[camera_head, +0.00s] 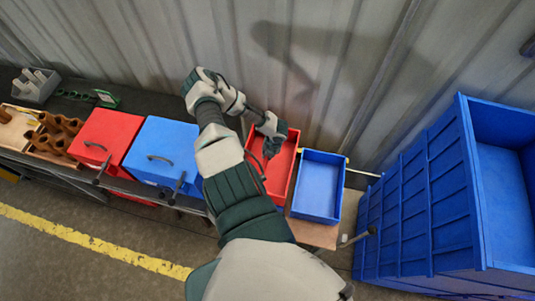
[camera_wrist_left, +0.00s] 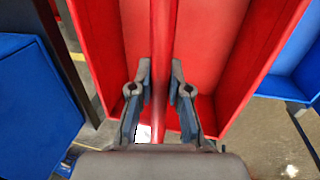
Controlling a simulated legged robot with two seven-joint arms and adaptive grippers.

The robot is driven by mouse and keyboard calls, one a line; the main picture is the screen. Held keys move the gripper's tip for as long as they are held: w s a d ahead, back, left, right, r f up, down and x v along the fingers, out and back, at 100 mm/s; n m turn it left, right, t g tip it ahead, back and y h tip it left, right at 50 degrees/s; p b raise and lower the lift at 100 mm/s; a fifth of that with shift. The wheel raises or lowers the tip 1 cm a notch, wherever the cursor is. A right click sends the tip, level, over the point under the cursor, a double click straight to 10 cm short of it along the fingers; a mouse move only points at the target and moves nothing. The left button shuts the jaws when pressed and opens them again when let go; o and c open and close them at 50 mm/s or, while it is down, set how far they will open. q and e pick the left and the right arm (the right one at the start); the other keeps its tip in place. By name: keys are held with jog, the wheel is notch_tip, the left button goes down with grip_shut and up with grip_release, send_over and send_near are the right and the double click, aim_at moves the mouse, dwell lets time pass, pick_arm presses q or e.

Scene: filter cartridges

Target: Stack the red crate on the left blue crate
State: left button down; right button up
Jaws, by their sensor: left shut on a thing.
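The red crate (camera_head: 283,178) is an open box on the bench near the wall, partly hidden by my left arm. My left gripper (camera_head: 270,143) is over it. In the left wrist view the fingers (camera_wrist_left: 160,95) lie on both sides of a thin red upright part of the crate (camera_wrist_left: 205,50) and are shut on it. An open blue crate (camera_head: 320,188) stands close to the right of the red one, looking empty; its edge also shows in the left wrist view (camera_wrist_left: 297,65). My right gripper is not in view.
A tall ribbed blue stack (camera_head: 420,200) stands at the right. A red box (camera_head: 107,138) and a blue box (camera_head: 163,150) with handles stand left of my arm. Wooden holders (camera_head: 55,135) and a grey bin (camera_head: 36,86) are further left. The corrugated wall (camera_head: 330,60) is behind.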

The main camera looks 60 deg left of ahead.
pick_arm(q)
jog(key=shift+f+b, duration=0.55)
jog(key=shift+f, duration=0.65)
jog(key=c, duration=1)
grip_release()
jog(key=shift+c, duration=0.2)
notch_tip(320, 180, up, 12)
jog(key=w+d, duration=0.1)
jog(key=shift+w+d+f, duration=0.2)
jog(key=shift+w, duration=0.2)
